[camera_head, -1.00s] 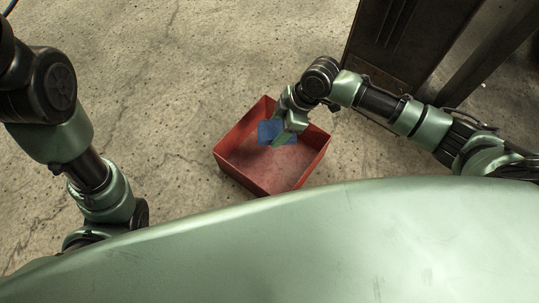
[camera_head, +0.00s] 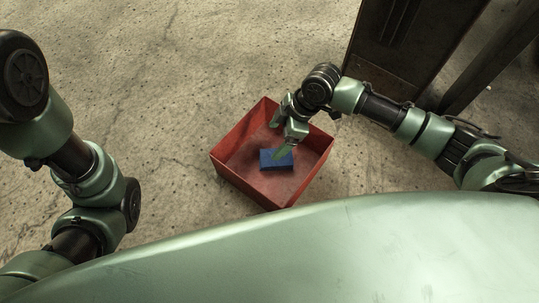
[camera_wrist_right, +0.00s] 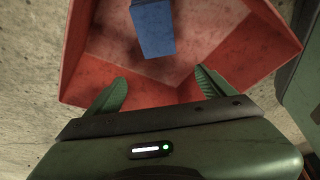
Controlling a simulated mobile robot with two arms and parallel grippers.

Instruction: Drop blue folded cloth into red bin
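The blue folded cloth (camera_head: 276,159) is inside the red bin (camera_head: 235,135), apart from my fingers. I cannot tell whether it is resting on the bin's floor or still falling. In the right wrist view the cloth (camera_wrist_right: 153,28) shows beyond the fingertips, with the bin's wall (camera_wrist_right: 75,55) around it. My right gripper (camera_head: 279,139) is over the bin, open and empty, and its spread fingers also show in the right wrist view (camera_wrist_right: 163,88). My left arm comes in at the left of the head view, but its gripper is out of sight.
The bin stands on a bare concrete floor (camera_head: 150,110). A dark metal cabinet (camera_head: 395,50) stands at the back right, with a dark beam (camera_head: 490,60) beside it. The floor left of the bin is clear.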

